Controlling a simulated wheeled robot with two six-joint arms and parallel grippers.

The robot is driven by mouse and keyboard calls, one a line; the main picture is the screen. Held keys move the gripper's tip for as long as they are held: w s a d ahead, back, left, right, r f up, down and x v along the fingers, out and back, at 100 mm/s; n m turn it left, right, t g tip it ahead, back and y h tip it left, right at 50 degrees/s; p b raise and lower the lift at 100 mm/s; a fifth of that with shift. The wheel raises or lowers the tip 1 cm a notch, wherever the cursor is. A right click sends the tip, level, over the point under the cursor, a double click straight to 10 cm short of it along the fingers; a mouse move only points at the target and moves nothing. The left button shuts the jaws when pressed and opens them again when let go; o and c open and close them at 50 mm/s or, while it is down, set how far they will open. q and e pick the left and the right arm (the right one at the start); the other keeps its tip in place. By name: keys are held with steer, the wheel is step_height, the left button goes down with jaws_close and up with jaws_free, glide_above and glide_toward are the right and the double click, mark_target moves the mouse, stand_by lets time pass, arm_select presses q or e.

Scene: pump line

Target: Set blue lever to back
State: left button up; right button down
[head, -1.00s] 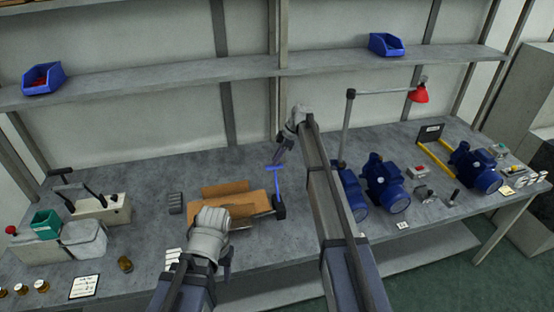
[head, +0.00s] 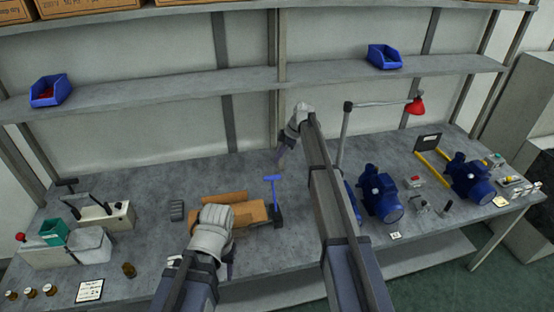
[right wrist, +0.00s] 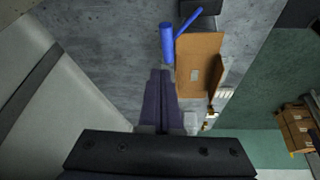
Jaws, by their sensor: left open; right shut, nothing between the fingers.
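The blue lever (head: 274,190) stands near the middle of the bench, with a crosspiece at its top and a dark base (head: 277,217). In the right wrist view its handle (right wrist: 167,45) and shaft (right wrist: 187,22) show just beyond the fingertips. My right gripper (head: 282,154) is shut and empty, above and behind the lever in the head view, with a small gap between them. It also shows in the right wrist view (right wrist: 160,73). My left gripper (head: 237,228) is open, low by the brown panels left of the lever; its fingers are mostly hidden.
Brown panels (head: 226,198) lie left of the lever. A shelf (head: 170,88) runs above the bench. The bench behind the panels is mostly clear.

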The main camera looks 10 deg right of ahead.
arm_select(q)
step_height(320, 180, up, 5)
steer(key=p, duration=0.3)
steer(key=shift+f, duration=0.15)
arm_select(e)
steer(key=w+r, duration=0.1)
steer(key=d+r, duration=0.1)
steer(key=r, duration=0.1)
steer(key=w+d+r, duration=0.1)
steer(key=shift+w+d+r, duration=0.1)
steer(key=shift+w+r, duration=0.2)
steer(key=shift+r, duration=0.05)
